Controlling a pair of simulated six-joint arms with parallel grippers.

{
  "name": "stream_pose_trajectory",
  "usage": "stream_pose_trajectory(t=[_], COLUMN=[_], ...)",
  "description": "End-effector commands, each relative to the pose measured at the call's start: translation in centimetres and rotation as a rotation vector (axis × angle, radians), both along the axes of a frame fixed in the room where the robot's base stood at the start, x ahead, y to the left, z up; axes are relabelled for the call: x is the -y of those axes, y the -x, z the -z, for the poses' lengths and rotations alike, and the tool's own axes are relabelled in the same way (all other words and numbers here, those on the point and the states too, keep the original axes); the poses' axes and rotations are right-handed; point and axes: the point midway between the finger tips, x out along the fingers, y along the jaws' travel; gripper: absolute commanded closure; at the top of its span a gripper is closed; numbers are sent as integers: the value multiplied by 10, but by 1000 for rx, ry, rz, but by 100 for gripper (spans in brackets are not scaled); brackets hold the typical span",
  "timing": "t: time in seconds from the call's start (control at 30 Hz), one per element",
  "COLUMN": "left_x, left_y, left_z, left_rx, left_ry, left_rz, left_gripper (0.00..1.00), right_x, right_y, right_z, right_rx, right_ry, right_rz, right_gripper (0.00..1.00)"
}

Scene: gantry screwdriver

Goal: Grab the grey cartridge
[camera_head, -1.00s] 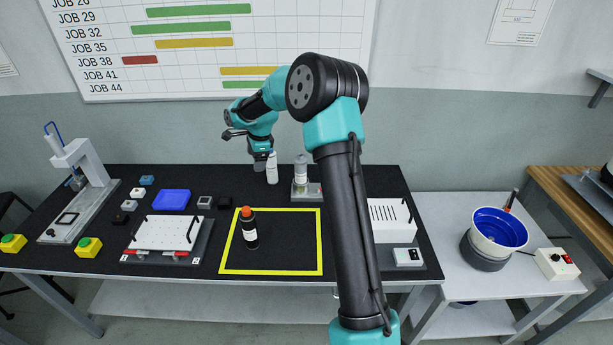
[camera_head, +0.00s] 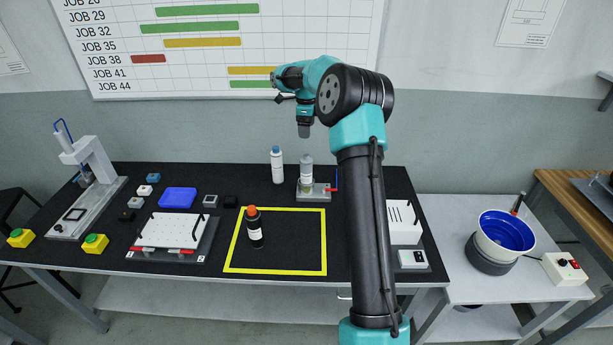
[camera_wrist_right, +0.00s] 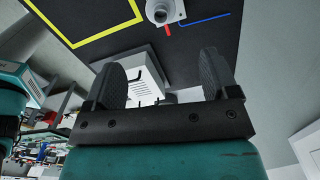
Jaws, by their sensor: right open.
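A grey-white cartridge (camera_head: 306,171) stands upright in a small grey stand (camera_head: 314,195) with a red lever, at the back of the black table. My left gripper is not in view.
A white bottle with a blue cap (camera_head: 277,167) stands just left of the stand. A black bottle with an orange cap (camera_head: 255,230) stands in the yellow square (camera_head: 275,273). A white slotted box (camera_head: 403,222) is to the right, partly behind my arm.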

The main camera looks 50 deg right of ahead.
Motion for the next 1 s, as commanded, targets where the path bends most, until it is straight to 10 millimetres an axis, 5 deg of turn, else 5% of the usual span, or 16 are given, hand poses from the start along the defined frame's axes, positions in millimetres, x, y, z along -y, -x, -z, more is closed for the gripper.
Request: stream_pose_trajectory(t=[0.6, 1.0], left_x=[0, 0], left_y=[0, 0], left_z=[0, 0], left_rx=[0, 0], left_ry=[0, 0], left_rz=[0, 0], left_gripper=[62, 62], right_x=[0, 1], right_y=[0, 0], right_z=[100, 106], right_rx=[-2, 0], right_ry=[-1, 0], right_rz=[0, 0], right_gripper=[20, 20])
